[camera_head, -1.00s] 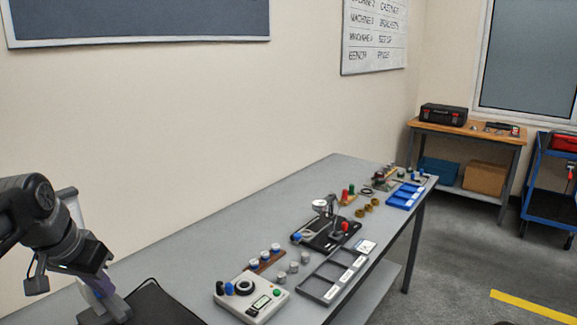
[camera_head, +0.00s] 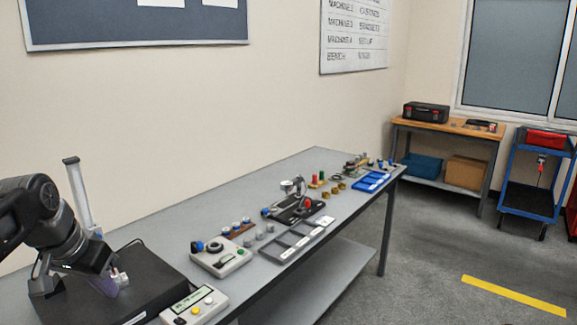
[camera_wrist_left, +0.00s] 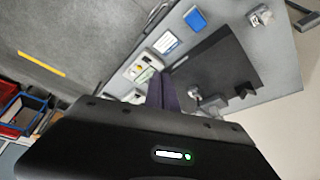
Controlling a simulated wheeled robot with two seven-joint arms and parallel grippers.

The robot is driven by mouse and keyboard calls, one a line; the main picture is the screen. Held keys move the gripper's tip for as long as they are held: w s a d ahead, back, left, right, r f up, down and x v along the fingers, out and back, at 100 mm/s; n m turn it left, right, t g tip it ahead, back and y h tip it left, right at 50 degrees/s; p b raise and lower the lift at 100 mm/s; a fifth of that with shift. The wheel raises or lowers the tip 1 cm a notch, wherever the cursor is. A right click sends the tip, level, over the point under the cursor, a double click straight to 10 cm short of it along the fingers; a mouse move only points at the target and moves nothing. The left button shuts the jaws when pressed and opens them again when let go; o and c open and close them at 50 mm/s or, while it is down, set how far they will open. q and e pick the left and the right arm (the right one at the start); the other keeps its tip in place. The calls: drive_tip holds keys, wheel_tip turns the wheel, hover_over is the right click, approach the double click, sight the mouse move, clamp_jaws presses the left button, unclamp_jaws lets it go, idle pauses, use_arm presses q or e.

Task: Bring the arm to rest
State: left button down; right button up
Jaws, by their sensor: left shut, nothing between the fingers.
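My left arm comes in from the left in the head view, with its left gripper (camera_head: 112,285) low over the black base plate (camera_head: 150,268) of a column device at the near end of the grey bench. In the left wrist view the purple fingers of the left gripper (camera_wrist_left: 162,92) are together, with nothing between them. The black base plate (camera_wrist_left: 215,70) lies beyond the fingers there, with small grey parts on it. Whether the fingers touch the plate cannot be told. My right gripper is not in view.
The grey bench (camera_head: 225,200) carries a control box (camera_head: 220,257), a readout box (camera_head: 194,306), a grey tray (camera_head: 290,243), a gauge stand (camera_head: 295,207) and blue bins (camera_head: 372,181). A wooden workbench (camera_head: 445,127) and blue cart (camera_head: 530,190) stand beyond.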

use_arm(q)
drive_tip(key=w+d+f+n+t, duration=0.1)
drive_tip(key=w+d+f+t, duration=0.25)
drive_tip(key=w+f, duration=0.4)
drive_tip(key=w+d+f+n+h, duration=0.1)
drive_tip(key=d+f, duration=0.5)
drive_tip(key=f, duration=0.4)
drive_tip(key=d+f+n+h, duration=0.1)
drive_tip(key=d+f, duration=0.5)
drive_tip(key=f, duration=0.3)
drive_tip(key=s+d+f+g+h, duration=0.1)
drive_tip(key=s+d+f+g, duration=0.1)
drive_tip(key=s+d+f, duration=0.35)
drive_tip(key=s+d+f+g, duration=0.1)
drive_tip(key=s+d+f, duration=0.2)
drive_tip(key=s+f, duration=0.5)
drive_tip(key=s+d+f+g, duration=0.2)
drive_tip(key=s+d+f, duration=0.1)
drive_tip(key=s+f, duration=0.2)
drive_tip(key=s+d+f+g, duration=0.2)
drive_tip(key=s+f, duration=0.3)
drive_tip(key=s, duration=0.5)
drive_tip(key=shift+s+d+f+h, duration=0.15)
drive_tip(key=shift+s+d+h, duration=0.15)
drive_tip(key=shift+d+h, duration=0.15)
